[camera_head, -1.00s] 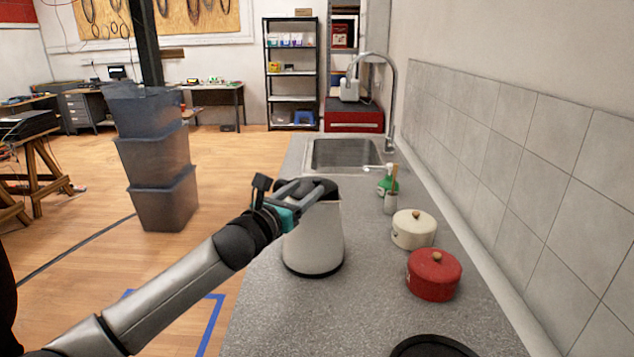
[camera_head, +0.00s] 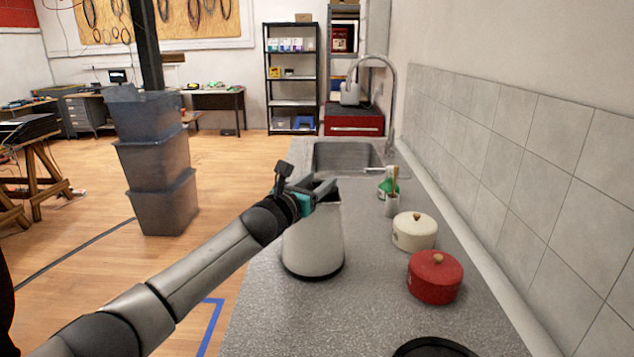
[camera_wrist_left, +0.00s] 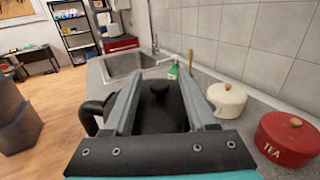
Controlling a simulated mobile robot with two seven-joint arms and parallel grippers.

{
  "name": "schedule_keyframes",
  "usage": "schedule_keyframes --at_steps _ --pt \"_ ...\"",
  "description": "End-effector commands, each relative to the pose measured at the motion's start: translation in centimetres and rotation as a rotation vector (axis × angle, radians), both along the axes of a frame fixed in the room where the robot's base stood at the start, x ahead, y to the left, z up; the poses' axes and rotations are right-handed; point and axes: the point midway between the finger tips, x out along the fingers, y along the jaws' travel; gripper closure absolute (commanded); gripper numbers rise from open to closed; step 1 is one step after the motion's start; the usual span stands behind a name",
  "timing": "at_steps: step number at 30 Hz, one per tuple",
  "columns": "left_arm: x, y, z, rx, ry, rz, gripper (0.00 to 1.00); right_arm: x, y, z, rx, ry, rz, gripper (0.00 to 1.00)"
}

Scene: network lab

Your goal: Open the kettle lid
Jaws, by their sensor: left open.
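The kettle (camera_head: 313,246) stands upright on the grey counter, with a pale body and a dark base. Its black lid (camera_wrist_left: 160,118) with a round knob shows in the left wrist view, and the lid looks closed. The black handle (camera_wrist_left: 92,112) is at the left in that view. My left gripper (camera_head: 322,188) is open at the top of the kettle. In the left wrist view its two fingers (camera_wrist_left: 165,88) lie on either side of the lid knob, apart from it. My gripper hides much of the kettle's top in the head view. My right gripper is not in view.
A cream pot (camera_head: 414,232) and a red pot (camera_head: 435,277) stand right of the kettle. A green bottle (camera_head: 386,184) and a utensil cup (camera_head: 392,205) are behind them. A sink (camera_head: 345,156) lies beyond. A dark round item (camera_head: 434,347) is at the front. The tiled wall bounds the right.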

Motion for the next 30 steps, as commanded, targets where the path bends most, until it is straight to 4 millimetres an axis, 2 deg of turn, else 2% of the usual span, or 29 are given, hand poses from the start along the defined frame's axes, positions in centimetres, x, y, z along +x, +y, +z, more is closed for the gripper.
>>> schedule_keyframes --at_steps 2,17,30 --pt "-0.01 0.00 0.00 0.000 0.000 0.000 0.43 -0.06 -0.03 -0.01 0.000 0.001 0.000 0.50" --pt "-0.02 0.03 -0.03 0.000 0.000 0.000 0.99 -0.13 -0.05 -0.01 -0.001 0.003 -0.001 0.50" --pt "-0.02 0.03 -0.06 0.000 0.001 0.000 1.00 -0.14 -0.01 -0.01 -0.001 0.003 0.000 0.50"
